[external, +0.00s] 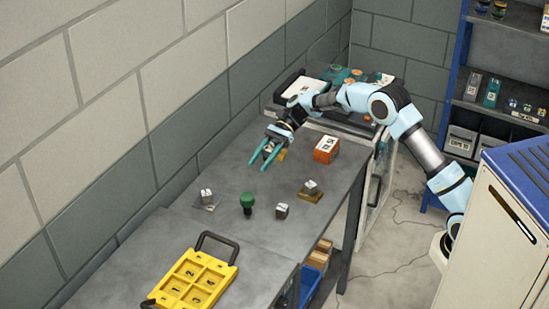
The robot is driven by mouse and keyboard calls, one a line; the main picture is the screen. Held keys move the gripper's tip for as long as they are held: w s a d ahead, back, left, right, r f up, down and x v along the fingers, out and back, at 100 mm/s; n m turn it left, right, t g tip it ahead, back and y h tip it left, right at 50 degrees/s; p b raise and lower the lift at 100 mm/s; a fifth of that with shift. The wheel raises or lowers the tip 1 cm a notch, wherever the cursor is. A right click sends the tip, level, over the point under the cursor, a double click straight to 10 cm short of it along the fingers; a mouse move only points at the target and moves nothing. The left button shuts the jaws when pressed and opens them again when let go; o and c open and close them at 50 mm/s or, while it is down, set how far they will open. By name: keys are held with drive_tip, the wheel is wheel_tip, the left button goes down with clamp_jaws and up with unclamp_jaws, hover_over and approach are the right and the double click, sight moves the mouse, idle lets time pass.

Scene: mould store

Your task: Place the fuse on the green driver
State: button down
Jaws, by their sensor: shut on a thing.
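The green driver (247,201) stands on the grey bench with its round green top up and a dark lower part below. My gripper (262,162) is over the back part of the bench, behind the driver, with its two teal fingers pointing down and left. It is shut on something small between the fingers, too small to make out. I cannot clearly pick out the fuse anywhere in view. A yellow-orange thing (282,154) shows just right of the fingers, partly hidden by the gripper.
Small grey blocks stand around the driver: one on a grey plate (207,196), one alone (282,211), one on a brown base (310,186). An orange box (326,149) is at the right edge. A yellow numbered tray (222,267) is in front. Bench between gripper and driver is clear.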

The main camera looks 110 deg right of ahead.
drive_tip(key=w+a+r+n+g+y+p, duration=0.1)
drive_tip(key=w+a+r+n+p, duration=0.1)
drive_tip(key=w+a+r, duration=0.5)
wheel_tip(320, 180, down, 12)
drive_tip(key=w+a+p, duration=0.1)
drive_tip(key=w+p, duration=0.1)
drive_tip(key=shift+a+y, duration=0.3)
drive_tip(key=shift+a, duration=0.05)
drive_tip(key=shift+c, duration=2.1)
unclamp_jaws()
drive_tip(key=b+v, duration=0.2)
drive_tip(key=v, duration=1)
drive_tip(key=shift+r+b, duration=0.2)
drive_tip(key=shift+b, duration=0.15)
